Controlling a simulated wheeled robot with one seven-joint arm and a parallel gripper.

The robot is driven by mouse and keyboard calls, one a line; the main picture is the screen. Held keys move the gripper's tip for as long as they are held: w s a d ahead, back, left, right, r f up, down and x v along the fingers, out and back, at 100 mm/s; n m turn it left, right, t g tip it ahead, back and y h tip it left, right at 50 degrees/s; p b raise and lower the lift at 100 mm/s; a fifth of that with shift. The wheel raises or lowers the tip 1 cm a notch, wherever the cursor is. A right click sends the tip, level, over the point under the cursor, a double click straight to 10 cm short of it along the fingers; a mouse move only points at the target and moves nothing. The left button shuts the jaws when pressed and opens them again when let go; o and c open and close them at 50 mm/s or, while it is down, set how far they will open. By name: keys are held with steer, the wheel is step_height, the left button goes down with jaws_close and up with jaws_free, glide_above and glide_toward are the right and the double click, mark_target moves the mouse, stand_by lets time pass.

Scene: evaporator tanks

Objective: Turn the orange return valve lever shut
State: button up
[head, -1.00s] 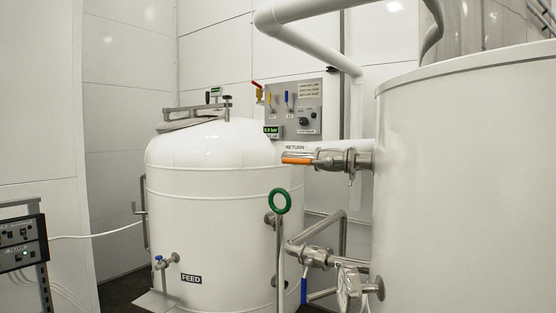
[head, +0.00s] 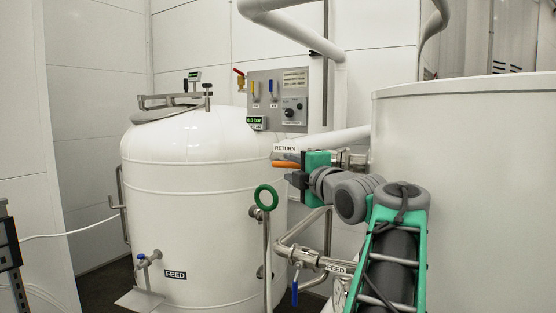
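The orange return valve lever (head: 286,164) lies level, pointing left, just under the white pipe labelled RETURN (head: 300,148). Only its left end shows; the rest is behind my gripper. The steel valve body (head: 350,160) is partly hidden too, against the large tank on the right. My gripper (head: 297,178), with a green housing and dark fingers, is right at the lever, in front of it in the picture. I cannot tell whether it touches the lever or how far its fingers are apart.
A white FEED tank (head: 190,190) stands on the left, with a control panel (head: 285,100) behind it. The large tank (head: 465,180) bounds the right side.

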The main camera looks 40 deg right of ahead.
mark_target(278, 163)
steer(key=p+x, duration=0.3)
steer(key=x, duration=0.3)
steer(key=shift+w+r, duration=0.1)
steer(key=shift+w, duration=0.3)
steer(key=shift+w+d, duration=0.1)
steer(key=shift+w, duration=0.4)
jaws_close()
steer(key=shift+f, duration=0.2)
stand_by(0.3)
